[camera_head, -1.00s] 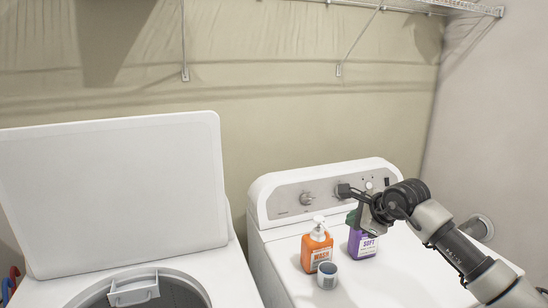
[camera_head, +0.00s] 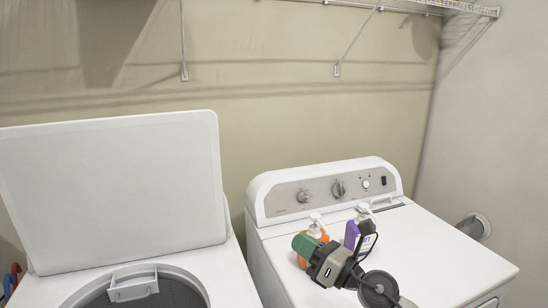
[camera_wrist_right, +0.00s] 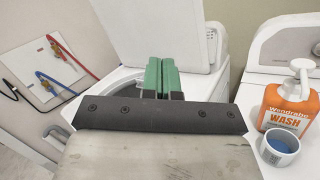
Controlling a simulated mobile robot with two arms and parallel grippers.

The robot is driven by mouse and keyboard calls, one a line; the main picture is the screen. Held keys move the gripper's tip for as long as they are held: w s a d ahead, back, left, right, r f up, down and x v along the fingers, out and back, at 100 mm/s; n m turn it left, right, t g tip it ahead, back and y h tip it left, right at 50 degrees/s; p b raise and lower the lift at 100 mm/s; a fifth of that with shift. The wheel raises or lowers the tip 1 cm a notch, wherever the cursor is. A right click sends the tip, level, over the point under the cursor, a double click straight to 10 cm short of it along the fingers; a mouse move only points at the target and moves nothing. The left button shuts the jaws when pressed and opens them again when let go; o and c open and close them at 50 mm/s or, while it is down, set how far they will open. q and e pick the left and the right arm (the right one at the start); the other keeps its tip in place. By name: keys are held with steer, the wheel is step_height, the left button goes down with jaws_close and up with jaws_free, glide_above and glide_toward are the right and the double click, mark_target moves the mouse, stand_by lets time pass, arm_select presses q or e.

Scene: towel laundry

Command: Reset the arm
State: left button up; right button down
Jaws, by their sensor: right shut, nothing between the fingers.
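My right gripper (camera_head: 302,243) has green fingertips and points left over the right-hand machine's top in the head view. In the right wrist view its green fingers (camera_wrist_right: 161,75) are closed together, with nothing between them. The gripper and arm partly hide an orange pump bottle (camera_head: 316,229) and a purple pump bottle (camera_head: 352,236). In the right wrist view the orange bottle (camera_wrist_right: 289,110) is upright at the right, apart from the fingers. My left gripper is in neither view.
A small cup (camera_wrist_right: 279,150) stands in front of the orange bottle. The right-hand machine (camera_head: 450,250) has free room at its right. The left machine's lid (camera_head: 110,190) is up, with its drum opening below. Hoses and a wall box (camera_wrist_right: 48,70) are at left.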

steer(key=s+d+f+m+t+h, duration=0.1)
steer(key=s+d+f+m+h, duration=0.7)
steer(key=m, duration=0.9)
steer(key=s+d+f+m+t+h, duration=0.1)
steer(key=s+d+f+m+h, duration=0.3)
steer(key=d+f+m+h, duration=0.85)
steer(key=s+a+f+m+g+y, duration=0.25)
steer(key=s+m+g, duration=0.25)
steer(key=s, duration=0.6)
steer(key=s+a+f+m+g+y, duration=0.25)
steer(key=s+m+g, duration=0.35)
steer(key=s, duration=0.5)
step_height(320, 180, down, 27)
steer(key=s+g, duration=0.1)
steer(key=s, duration=0.1)
steer(key=s+d+f+g, duration=0.1)
steer(key=s+d+f, duration=0.1)
steer(key=s+f, duration=1.3)
steer(key=shift+n+g, duration=0.3)
steer(key=shift+n, duration=0.15)
